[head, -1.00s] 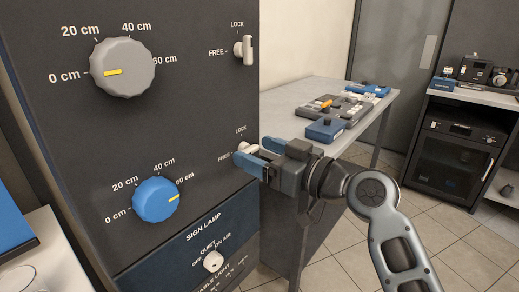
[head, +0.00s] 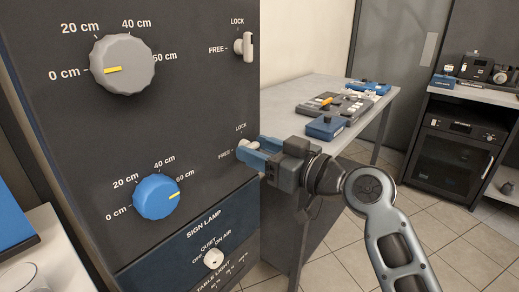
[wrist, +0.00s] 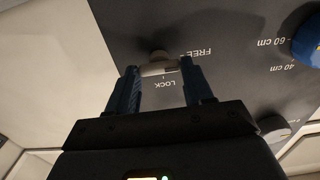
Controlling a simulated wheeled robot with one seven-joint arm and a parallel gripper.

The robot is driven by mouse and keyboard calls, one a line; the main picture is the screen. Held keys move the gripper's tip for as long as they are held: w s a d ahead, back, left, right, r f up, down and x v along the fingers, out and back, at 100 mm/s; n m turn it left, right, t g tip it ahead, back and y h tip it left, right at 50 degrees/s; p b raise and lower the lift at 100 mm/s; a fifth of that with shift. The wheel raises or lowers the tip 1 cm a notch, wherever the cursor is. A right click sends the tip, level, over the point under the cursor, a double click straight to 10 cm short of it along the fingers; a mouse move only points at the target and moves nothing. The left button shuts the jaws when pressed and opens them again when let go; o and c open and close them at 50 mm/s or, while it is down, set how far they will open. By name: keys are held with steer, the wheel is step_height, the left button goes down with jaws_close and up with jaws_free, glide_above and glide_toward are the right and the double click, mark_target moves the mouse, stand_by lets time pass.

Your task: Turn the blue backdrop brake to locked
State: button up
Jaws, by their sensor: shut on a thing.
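The blue backdrop brake is a small pale lever (head: 243,143) on the dark panel, above and right of the blue knob (head: 156,197). LOCK is printed above it and FREE to its left. My gripper (head: 256,152) is shut on the lever, with its blue fingers at the panel face. In the wrist view the pale lever (wrist: 158,69) sits between my two fingertips, close to the LOCK mark. The fingers hide much of the lever in the head view, so its exact angle is hard to tell.
A grey knob (head: 123,64) and a second pale lever (head: 248,46), standing upright, are higher on the panel. A sign lamp switch (head: 213,258) is below. A grey table (head: 345,98) with control boxes stands behind my gripper at the right.

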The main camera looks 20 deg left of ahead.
steer(key=shift+m, duration=0.3)
steer(key=m, duration=0.3)
steer(key=shift+w+m, duration=0.1)
steer(key=shift+m, duration=0.2)
steer(key=m+p, duration=0.2)
steer(key=m, duration=0.2)
steer(key=shift+r, duration=0.1)
steer(key=m+p, duration=0.2)
steer(key=m, duration=0.3)
steer(key=shift+w+d+p, duration=0.1)
steer(key=shift+p, duration=0.25)
steer(key=shift+w+f+m+p, duration=0.1)
steer(key=shift+f+m+p, duration=0.1)
steer(key=shift+m+p, duration=1.65)
steer(key=shift+m+b, duration=0.45)
steer(key=shift+m, duration=0.2)
steer(key=o, duration=1)
steer(key=shift+f, duration=0.1)
steer(key=shift+o, duration=0.2)
